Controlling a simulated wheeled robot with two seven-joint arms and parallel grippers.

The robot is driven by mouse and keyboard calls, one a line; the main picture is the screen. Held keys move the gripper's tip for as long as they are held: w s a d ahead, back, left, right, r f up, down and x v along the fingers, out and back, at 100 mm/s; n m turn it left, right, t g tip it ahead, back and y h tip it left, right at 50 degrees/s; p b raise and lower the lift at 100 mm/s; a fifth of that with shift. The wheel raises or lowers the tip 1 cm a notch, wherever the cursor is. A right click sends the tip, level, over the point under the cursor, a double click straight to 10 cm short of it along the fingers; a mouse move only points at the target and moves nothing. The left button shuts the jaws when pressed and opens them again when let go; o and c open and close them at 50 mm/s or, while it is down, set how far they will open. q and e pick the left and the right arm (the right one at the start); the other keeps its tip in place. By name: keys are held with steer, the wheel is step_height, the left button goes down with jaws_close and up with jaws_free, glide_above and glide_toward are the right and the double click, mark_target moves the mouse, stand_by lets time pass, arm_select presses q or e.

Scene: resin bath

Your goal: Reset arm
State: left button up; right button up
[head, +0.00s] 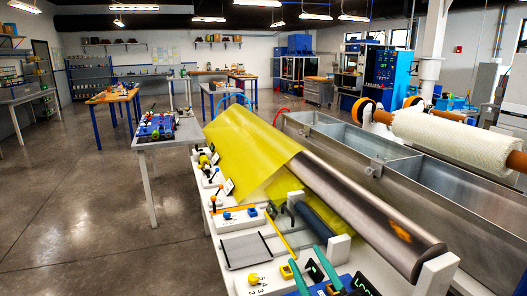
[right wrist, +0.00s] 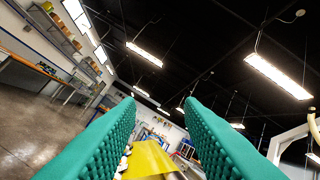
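My right gripper (head: 304,255) shows at the bottom of the head view, low over the near end of the white work surface. Its two teal fingers stand apart with nothing visible between them. In the right wrist view the same gripper (right wrist: 160,100) has its ridged fingers spread wide and empty, with the ceiling and the room beyond. My left gripper is not in view in either picture.
A yellow sheet (head: 240,145) drapes by a dark metal roller (head: 365,210). A metal bath (head: 445,180) lies to the right, with a white fabric roll (head: 440,135) above it. A grey table (head: 168,137) stands left of the sheet. The floor (head: 70,210) at left is clear.

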steer(key=s+d+f+m+g+h, duration=0.2)
steer(key=d+f+m+g+h, duration=0.3)
steer(key=f, duration=0.6)
steer(key=s+d+f+m+g+h, duration=0.2)
steer(key=d+f+m+g+h, duration=0.35)
steer(key=f, duration=0.55)
steer(key=s+d+f+g, duration=0.3)
steer(key=s+f+g, duration=0.4)
steer(key=s+f, duration=0.65)
step_height(320, 180, down, 21)
steer(key=s+g, duration=0.1)
steer(key=s, duration=0.1)
steer(key=s+d+f+g, duration=0.1)
steer(key=s+d+f, duration=0.1)
steer(key=s+f, duration=1.5)
steer(key=shift+d+f+g, duration=0.25)
steer(key=shift+f+g, duration=0.1)
steer(key=shift+f, duration=0.25)
steer(key=shift+s+n, duration=0.1)
steer(key=shift+n, duration=0.15)
